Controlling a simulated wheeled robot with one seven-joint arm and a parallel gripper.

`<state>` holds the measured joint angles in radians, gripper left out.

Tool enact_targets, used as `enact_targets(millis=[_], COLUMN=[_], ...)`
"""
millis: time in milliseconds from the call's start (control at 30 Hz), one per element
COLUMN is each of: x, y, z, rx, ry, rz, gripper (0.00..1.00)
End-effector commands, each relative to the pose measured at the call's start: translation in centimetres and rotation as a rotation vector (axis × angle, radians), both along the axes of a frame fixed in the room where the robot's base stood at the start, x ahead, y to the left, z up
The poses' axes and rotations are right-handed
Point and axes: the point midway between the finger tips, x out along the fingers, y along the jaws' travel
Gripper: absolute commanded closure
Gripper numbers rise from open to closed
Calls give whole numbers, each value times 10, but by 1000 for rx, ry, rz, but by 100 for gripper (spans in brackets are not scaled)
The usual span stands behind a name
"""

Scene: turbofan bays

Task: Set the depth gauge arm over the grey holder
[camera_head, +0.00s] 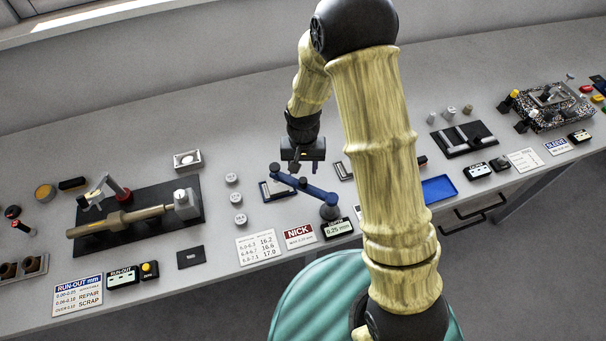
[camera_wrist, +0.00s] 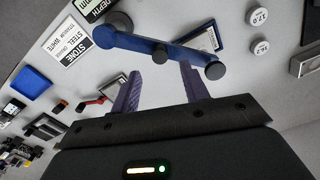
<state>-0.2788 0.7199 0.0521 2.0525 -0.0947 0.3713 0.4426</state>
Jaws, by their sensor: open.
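The blue depth gauge arm (camera_head: 304,186) reaches from its dark round post (camera_head: 330,212) back and left, with dark knobs on it. It also shows in the wrist view (camera_wrist: 135,45). A flat holder (camera_head: 277,190), pale grey with a dark edge, lies left of the arm. In the wrist view the holder (camera_wrist: 204,40) shows just past the arm's free end, partly hidden by it. My gripper (camera_head: 302,166) is open and empty above the bench near the arm's outer part. Its purple fingers (camera_wrist: 161,72) point toward the arm's middle knob. Contact cannot be told.
Several marked grey cylinders (camera_head: 232,179) stand left of the holder. Label cards (camera_head: 258,247) and a small gauge display (camera_head: 337,228) lie along the front. A blue tray (camera_head: 438,188) lies right of my arm. A run-out fixture (camera_head: 135,220) fills the left bench.

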Motion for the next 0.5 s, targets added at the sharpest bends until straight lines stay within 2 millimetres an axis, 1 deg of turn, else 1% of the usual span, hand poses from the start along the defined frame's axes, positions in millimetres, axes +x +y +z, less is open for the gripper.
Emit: enact_targets(millis=[300, 400, 500], x=[-1, -1, 0], y=[0, 0, 0], z=[-41, -51, -56], rx=[-2, -1, -1], ry=[4, 2, 1], rz=[1, 1, 1], gripper=[55, 55, 55])
